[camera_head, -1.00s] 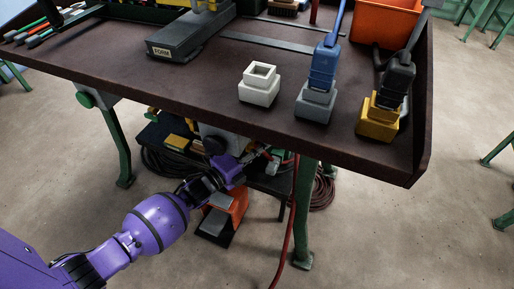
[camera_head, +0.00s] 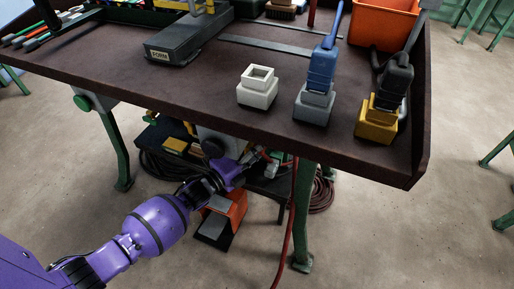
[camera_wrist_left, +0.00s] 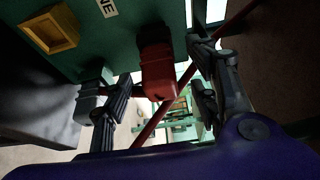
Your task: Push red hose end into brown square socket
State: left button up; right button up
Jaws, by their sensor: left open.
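My left gripper (camera_head: 250,165) is under the bench in the head view, small and partly hidden. In the left wrist view its two fingers (camera_wrist_left: 165,95) are spread apart, with a red block-shaped hose end (camera_wrist_left: 157,65) between them. The red end is against or close to a green panel (camera_wrist_left: 125,35); I cannot tell whether it is seated in anything. A yellow-brown square socket (camera_wrist_left: 50,30) is on this panel at upper left, with an open recess and apart from the red end. My right gripper is not in view.
A grey connector (camera_wrist_left: 90,97) is close to the left finger. A red hose (camera_head: 292,220) hangs beside a green bench leg (camera_head: 306,210). An orange pedal (camera_head: 222,215) stands below my gripper. White, grey and yellow sockets stand on the bench top (camera_head: 200,85).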

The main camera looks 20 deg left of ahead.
pick_arm(q)
jog(key=shift+f, duration=0.35)
dwell(0.3)
jog(key=p+v, duration=0.1)
jog(key=v, duration=0.6)
jog(key=shift+p, duration=0.35)
dwell(0.6)
dwell(0.5)
